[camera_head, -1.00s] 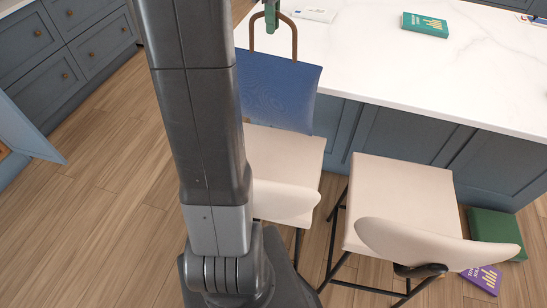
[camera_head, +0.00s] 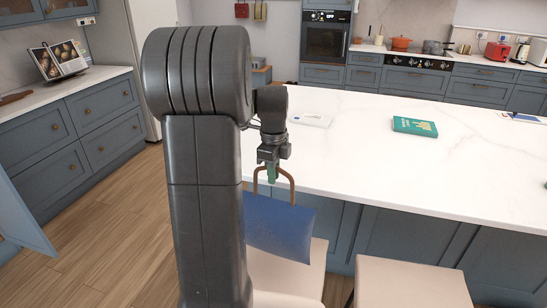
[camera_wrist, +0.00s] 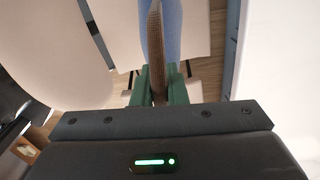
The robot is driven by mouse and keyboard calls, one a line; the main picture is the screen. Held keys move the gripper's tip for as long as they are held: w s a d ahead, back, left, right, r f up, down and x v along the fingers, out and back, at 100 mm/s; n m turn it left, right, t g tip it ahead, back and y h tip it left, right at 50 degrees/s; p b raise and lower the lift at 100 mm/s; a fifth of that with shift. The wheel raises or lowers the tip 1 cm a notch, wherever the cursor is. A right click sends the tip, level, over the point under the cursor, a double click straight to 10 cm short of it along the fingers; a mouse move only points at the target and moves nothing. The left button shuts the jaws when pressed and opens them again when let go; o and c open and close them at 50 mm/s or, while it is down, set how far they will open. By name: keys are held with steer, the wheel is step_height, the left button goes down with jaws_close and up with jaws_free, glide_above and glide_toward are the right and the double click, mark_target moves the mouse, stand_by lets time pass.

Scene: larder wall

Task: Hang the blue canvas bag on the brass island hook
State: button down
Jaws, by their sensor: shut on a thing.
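The blue canvas bag (camera_head: 279,228) hangs below my gripper (camera_head: 271,172) by its brown handle (camera_head: 291,186), beside the near edge of the white island (camera_head: 395,165). In the wrist view the green fingers of my gripper (camera_wrist: 159,88) are shut on the brown handle (camera_wrist: 156,45), with part of the blue bag (camera_wrist: 172,30) beyond. The bag's lower part is above or in front of a cream stool seat; I cannot tell if they touch. I cannot make out the brass island hook in any view.
Cream stools (camera_head: 412,284) stand along the island's near side. A teal book (camera_head: 414,126) and a white item (camera_head: 310,119) lie on the island top. Grey-blue drawers (camera_head: 90,130) line the left wall. Wooden floor at the left is open.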

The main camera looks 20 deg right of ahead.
mark_target(274, 198)
steer(key=shift+f+p, duration=0.3)
steer(key=shift+f, duration=2.2)
steer(key=c, duration=1.5)
jaws_free()
steer(key=shift+f, duration=0.1)
steer(key=shift+o, duration=0.2)
steer(key=shift+f+b, duration=0.1)
steer(key=shift+b, duration=0.2)
step_height(274, 198, up, 14)
steer(key=shift+s+a+b, duration=0.1)
steer(key=shift+s+b, duration=0.05)
steer(key=shift+b, duration=0.15)
steer(key=shift+f, duration=0.1)
step_height(274, 198, down, 14)
steer(key=shift+r+p, duration=0.2)
steer(key=shift+p, duration=0.3)
